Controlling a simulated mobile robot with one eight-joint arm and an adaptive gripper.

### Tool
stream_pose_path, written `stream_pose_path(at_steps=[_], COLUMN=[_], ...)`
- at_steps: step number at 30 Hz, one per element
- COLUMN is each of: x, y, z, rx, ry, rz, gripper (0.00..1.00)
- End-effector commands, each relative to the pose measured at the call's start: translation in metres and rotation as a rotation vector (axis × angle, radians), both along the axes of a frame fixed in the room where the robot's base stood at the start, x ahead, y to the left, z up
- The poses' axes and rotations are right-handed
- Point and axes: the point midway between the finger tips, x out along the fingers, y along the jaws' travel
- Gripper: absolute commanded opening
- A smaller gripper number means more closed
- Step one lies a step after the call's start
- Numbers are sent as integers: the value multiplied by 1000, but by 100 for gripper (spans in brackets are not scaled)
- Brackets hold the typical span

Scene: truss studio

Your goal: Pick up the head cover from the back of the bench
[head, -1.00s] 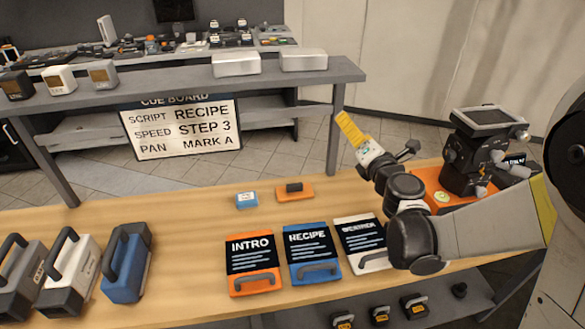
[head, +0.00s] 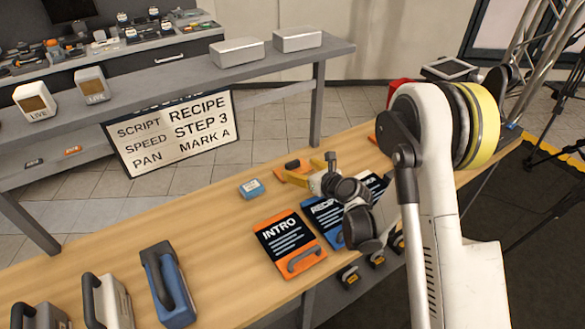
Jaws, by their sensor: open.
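Two small things lie at the back of the bench (head: 205,218) in the head view: an orange flat piece with a dark grip (head: 291,165), and a small blue block with a pale label (head: 251,188). No readable label says which is the head cover; the orange piece with the grip looks the likelier. My gripper (head: 318,172), with yellow fingers, is open and low over the back of the bench, just right of the orange piece and partly covering it. I cannot tell whether they touch. Nothing shows held.
An orange INTRO card case (head: 290,245) and a blue RECIPE case (head: 322,218) lie in front, the latter partly behind my arm. Handled blocks, one blue (head: 168,285), stand front left. A grey shelf (head: 150,88) with a cue board (head: 170,130) stands behind. The bench's left middle is clear.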

Motion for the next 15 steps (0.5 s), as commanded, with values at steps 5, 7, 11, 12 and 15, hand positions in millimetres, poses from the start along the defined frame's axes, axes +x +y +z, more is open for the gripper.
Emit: stream_pose_path(at_steps=[5, 7, 11, 12, 15], x=[12, 22, 39, 43, 48], y=[7, 12, 21, 24, 27], z=[-6, -10, -17, -18, -19], rx=[2, 2, 2, 2, 2], ry=[0, 0, 0, 0, 0], rz=[1, 1, 1, 1, -1], gripper=[76, 76, 76, 76, 76])
